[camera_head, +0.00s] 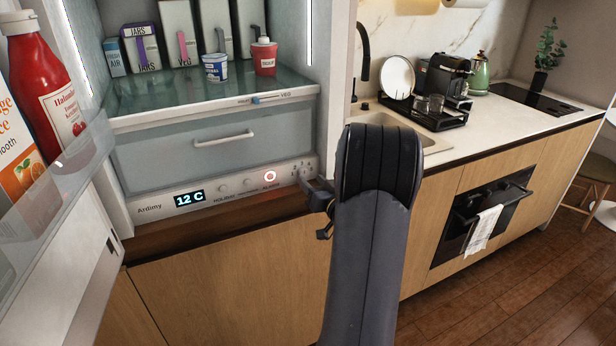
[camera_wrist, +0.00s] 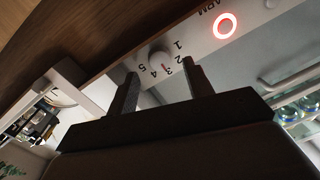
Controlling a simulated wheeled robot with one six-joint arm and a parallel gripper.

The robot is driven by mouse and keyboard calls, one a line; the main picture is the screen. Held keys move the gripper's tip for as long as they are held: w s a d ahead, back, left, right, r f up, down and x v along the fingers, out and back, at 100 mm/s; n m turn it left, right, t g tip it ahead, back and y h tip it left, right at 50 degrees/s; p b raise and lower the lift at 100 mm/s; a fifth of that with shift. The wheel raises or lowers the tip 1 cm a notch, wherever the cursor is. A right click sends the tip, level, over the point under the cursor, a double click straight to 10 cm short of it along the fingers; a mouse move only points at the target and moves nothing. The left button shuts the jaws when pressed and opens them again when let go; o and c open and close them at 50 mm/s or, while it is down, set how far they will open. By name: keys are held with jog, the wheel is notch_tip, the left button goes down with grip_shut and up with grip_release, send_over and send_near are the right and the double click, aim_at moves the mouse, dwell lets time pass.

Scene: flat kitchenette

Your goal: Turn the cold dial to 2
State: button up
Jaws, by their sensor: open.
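The cold dial (camera_wrist: 159,56) is a small round light knob on the fridge's control panel (camera_wrist: 200,42). The numbers 1 to 5 are printed around it in the wrist view. A small red mark shows on the dial's side facing the 3. My gripper (camera_wrist: 159,69) is open, with one finger on either side of the dial in the picture; I cannot tell whether they touch it. In the head view my gripper (camera_head: 317,186) is at the panel's right end, and my arm hides part of that area.
A lit red ring (camera_head: 270,175) marks the alarm button, and a display (camera_head: 189,198) reads 12 C. A drawer (camera_head: 215,150) is above the panel. The open fridge door (camera_head: 60,250) holds a ketchup bottle (camera_head: 45,90) at left. A counter (camera_head: 480,125) stands at right.

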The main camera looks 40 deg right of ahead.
aim_at(303, 173)
jog(key=shift+w+d, duration=0.2)
jog(key=shift+w, duration=1.1)
jog(key=shift+c, duration=0.4)
jog(key=c, duration=0.9)
